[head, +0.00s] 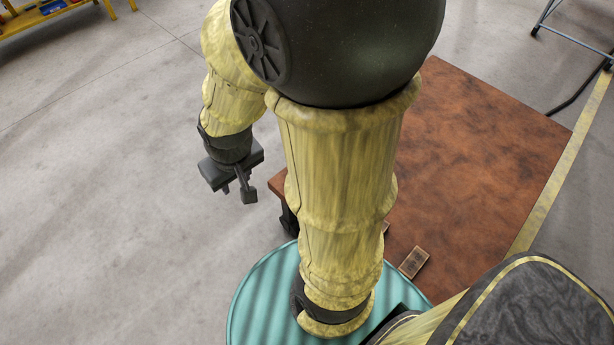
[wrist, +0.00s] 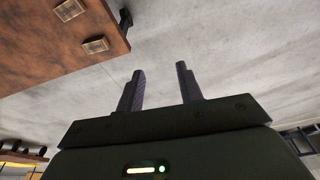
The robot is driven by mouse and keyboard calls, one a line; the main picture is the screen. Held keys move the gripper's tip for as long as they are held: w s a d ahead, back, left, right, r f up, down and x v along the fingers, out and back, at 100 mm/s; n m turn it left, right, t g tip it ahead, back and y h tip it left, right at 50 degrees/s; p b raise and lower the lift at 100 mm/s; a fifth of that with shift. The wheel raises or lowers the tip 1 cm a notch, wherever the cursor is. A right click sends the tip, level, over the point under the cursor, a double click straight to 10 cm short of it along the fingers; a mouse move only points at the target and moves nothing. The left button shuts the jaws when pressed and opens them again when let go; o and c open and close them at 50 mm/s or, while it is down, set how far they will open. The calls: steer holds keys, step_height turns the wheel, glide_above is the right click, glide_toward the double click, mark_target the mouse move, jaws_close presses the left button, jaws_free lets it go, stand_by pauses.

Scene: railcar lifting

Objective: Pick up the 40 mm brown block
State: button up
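Two small brown blocks lie near the edge of a reddish-brown table (head: 480,150). One block (head: 414,262) shows plainly in the head view, and the other (head: 386,228) is mostly hidden behind my arm. In the wrist view both show on the table top at the upper left, one block (wrist: 69,9) near the frame's top and one block (wrist: 96,45) nearer the table edge. I cannot tell which is 40 mm. My gripper (head: 237,192) hangs left of the table, over the floor, apart from both blocks. Its two fingers (wrist: 160,71) are spread with nothing between them.
My arm covers part of the table in the head view. A yellow rack (head: 60,18) stands far off at the upper left, and a grey metal frame (head: 570,30) at the upper right. The grey floor left of the table is clear.

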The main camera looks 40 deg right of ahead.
steer(key=o, duration=0.3)
steer(key=shift+w, duration=0.1)
steer(key=o, duration=0.5)
steer(key=w+a+f+m+t+b, duration=0.1)
steer(key=w+f+b, duration=0.1)
steer(key=w, duration=0.3)
steer(key=shift+f+m, duration=0.4)
steer(key=shift+f, duration=0.4)
steer(key=w+d+f+m+t+h+b, duration=0.35)
steer(key=w+f+m+b, duration=0.35)
steer(key=w+f, duration=0.7)
steer(key=s+d+f+m+g+h+b, duration=0.3)
steer(key=d+f+m+h, duration=0.1)
steer(key=f, duration=0.4)
steer(key=s+d+f+m+g+h+b, duration=0.3)
steer(key=d+f+m+g+h, duration=0.1)
steer(key=f, duration=0.5)
steer(key=d+m+h, duration=0.1)
steer(key=d+h, duration=0.1)
steer(key=d, duration=0.1)
steer(key=shift+m, duration=0.3)
steer(key=shift+d, duration=0.15)
steer(key=b+x, duration=0.3)
steer(key=x, duration=0.9)
steer(key=shift+s, duration=0.1)
